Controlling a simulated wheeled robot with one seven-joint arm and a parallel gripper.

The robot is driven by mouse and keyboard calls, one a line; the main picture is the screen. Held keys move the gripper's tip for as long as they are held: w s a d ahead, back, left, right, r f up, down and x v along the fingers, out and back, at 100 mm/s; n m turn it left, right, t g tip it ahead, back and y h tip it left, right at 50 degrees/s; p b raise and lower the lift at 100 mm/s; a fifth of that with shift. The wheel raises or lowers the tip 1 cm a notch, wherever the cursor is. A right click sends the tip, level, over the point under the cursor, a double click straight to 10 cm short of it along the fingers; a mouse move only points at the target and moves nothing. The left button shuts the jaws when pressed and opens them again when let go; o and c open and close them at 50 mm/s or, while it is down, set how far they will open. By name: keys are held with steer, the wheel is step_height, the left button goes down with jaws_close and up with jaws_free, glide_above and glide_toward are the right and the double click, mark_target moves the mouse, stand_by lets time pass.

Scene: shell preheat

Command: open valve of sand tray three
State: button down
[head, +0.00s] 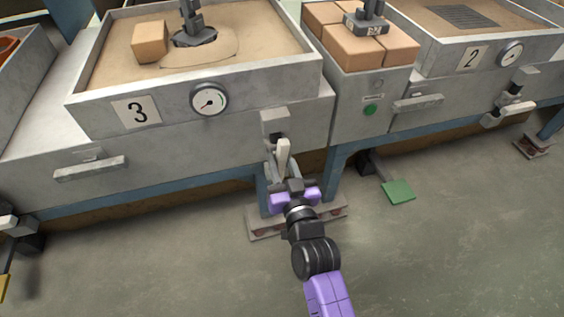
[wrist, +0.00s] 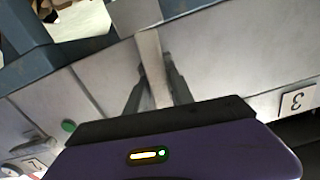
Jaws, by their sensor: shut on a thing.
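Sand tray three (head: 240,92), a grey metal box of sand with a "3" plate (head: 137,112) and a round gauge (head: 209,99), is at the left in the head view. Its valve has a pale lever (head: 284,150) below a grey block at the tray's right front; the lever points down. My gripper (head: 281,173) is at the lever's lower part. In the wrist view, the two dark fingers of my gripper (wrist: 154,84) are shut on the lever (wrist: 150,48), one on each side. The lever's end is hidden behind the gripper body.
Tray two (head: 440,68) stands to the right, with its own lever (head: 510,112). Between the trays are tan blocks (head: 355,45) and a green button (head: 370,109). A green pedal (head: 398,192) is low on the right. Blue frame legs stand behind my gripper; the floor in front is clear.

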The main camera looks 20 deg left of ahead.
steer(key=shift+d+f+n, duration=0.1)
steer(key=shift+n, duration=0.5)
steer(key=c, duration=1.2)
jaws_free()
steer(key=shift+c, duration=0.2)
steer(key=b+v, duration=0.1)
steer(key=v, duration=0.6)
steer(key=shift+s+d+b, duration=0.2)
steer(key=shift+s+b, duration=0.15)
